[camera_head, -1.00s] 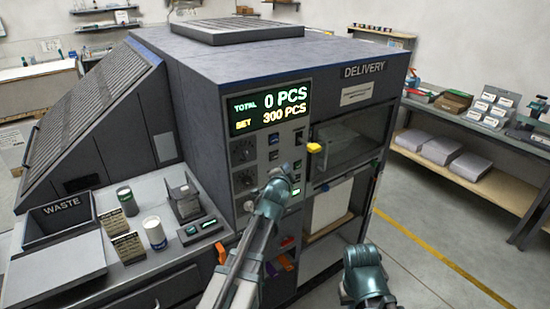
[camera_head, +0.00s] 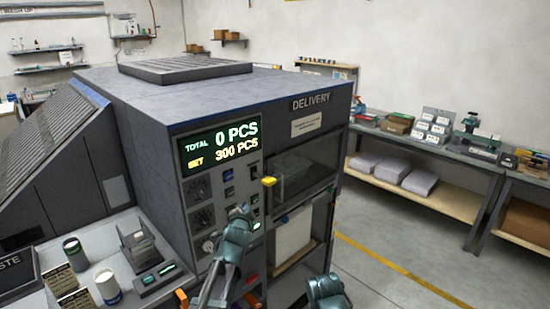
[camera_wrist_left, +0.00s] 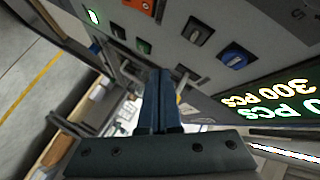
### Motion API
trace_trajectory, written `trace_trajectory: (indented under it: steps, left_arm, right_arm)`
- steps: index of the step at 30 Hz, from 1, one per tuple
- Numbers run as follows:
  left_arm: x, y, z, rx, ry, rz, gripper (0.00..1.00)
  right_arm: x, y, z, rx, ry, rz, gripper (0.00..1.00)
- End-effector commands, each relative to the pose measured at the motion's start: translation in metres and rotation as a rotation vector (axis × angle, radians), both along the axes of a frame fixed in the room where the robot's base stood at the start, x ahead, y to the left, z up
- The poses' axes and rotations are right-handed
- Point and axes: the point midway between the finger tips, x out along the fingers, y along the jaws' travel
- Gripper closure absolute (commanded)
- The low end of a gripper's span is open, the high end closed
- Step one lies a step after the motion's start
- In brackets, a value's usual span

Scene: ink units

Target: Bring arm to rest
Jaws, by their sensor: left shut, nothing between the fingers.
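My left gripper (camera_head: 240,212) is in front of the machine's control panel, below the lit display (camera_head: 222,144) that reads TOTAL 0 PCS and SET 300 PCS. In the left wrist view its two fingers (camera_wrist_left: 158,98) are together with nothing between them, close to the panel's switches and knobs (camera_wrist_left: 236,57). My right arm (camera_head: 327,292) shows only in part at the bottom of the head view, and its fingertips cannot be made out.
A side table at left holds cans (camera_head: 76,253) and a small stand (camera_head: 141,250). A shelf bench (camera_head: 430,150) stands at right. The floor between is clear.

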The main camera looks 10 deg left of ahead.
Motion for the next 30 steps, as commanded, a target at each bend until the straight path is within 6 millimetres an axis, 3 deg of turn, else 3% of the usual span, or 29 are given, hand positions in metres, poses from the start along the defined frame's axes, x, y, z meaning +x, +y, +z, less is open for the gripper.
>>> trace_trajectory:
  steps: [5, 9, 15, 18, 22, 25, 30]
  left_arm:
    - [-0.046, -0.041, -0.061, -0.162, 0.235, 0.056, 1.0]
    - [-0.117, -0.085, -0.122, -0.315, 0.525, 0.156, 1.0]
    - [-0.229, -0.131, -0.176, -0.422, 0.898, 0.325, 1.0]
    - [-0.276, -0.144, -0.187, -0.433, 1.036, 0.403, 1.0]
    - [-0.317, -0.152, -0.192, -0.427, 1.153, 0.478, 1.0]
    - [-0.333, -0.155, -0.193, -0.421, 1.198, 0.508, 1.0]
    - [-0.338, -0.156, -0.192, -0.419, 1.214, 0.522, 1.0]
  right_arm:
    - [0.0, 0.0, -0.009, 0.0, 0.0, 0.0, 1.0]
    - [0.0, 0.0, -0.017, 0.0, 0.0, -0.001, 1.0]
    - [0.0, 0.0, -0.025, 0.0, 0.0, -0.001, 1.0]
    - [0.0, 0.0, -0.028, 0.0, 0.0, -0.001, 1.0]
    - [0.0, 0.0, -0.03, 0.0, 0.0, -0.001, 1.0]
    - [0.0, 0.0, -0.031, 0.0, 0.0, -0.001, 1.0]
    - [0.0, 0.0, -0.03, 0.0, 0.0, -0.001, 1.0]
